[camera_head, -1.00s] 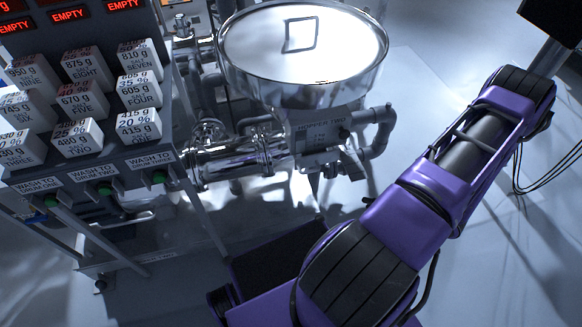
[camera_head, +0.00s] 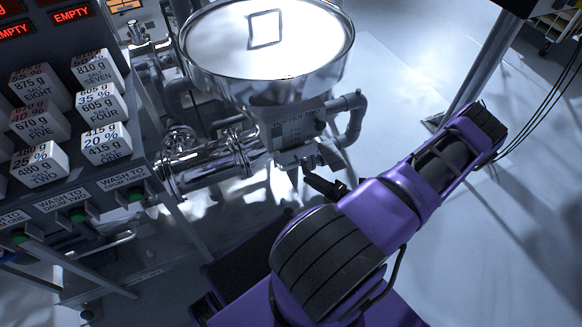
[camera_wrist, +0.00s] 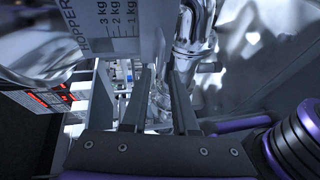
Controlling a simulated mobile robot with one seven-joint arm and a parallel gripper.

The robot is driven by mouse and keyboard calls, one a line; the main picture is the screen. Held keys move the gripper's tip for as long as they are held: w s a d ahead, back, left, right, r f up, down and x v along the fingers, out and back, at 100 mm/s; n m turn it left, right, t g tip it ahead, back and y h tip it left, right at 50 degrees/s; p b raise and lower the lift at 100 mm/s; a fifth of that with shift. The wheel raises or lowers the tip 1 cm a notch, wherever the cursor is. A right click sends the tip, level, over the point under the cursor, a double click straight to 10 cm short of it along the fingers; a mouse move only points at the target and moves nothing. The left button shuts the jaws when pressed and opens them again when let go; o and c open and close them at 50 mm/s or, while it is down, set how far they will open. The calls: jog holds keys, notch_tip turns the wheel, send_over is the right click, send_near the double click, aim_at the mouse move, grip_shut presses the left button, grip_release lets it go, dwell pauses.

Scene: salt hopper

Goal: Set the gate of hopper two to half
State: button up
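Hopper two (camera_head: 228,62) is a round steel bowl with a bright white top, in the upper middle of the head view. Its label block (camera_head: 297,124) and outlet fittings sit below the bowl. My gripper (camera_head: 318,182) shows as a dark shape just below these fittings, partly hidden by my arm. In the wrist view my gripper (camera_wrist: 160,72) has its two fingers apart, with no object clearly held. The hopper's plate (camera_wrist: 108,28) with kg marks stands ahead at upper left there. I cannot make out the gate handle or its setting.
A shiny pipe (camera_head: 215,160) runs left from the hopper's outlet; a steel pipe (camera_wrist: 190,45) shows in the wrist view. The panel at left carries white salt blocks (camera_head: 108,141) and green-tipped wash controls.

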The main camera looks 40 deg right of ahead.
aim_at(291, 167)
jog(key=x, duration=0.8)
jog(key=shift+w, duration=0.2)
grip_shut()
dwell(1.1)
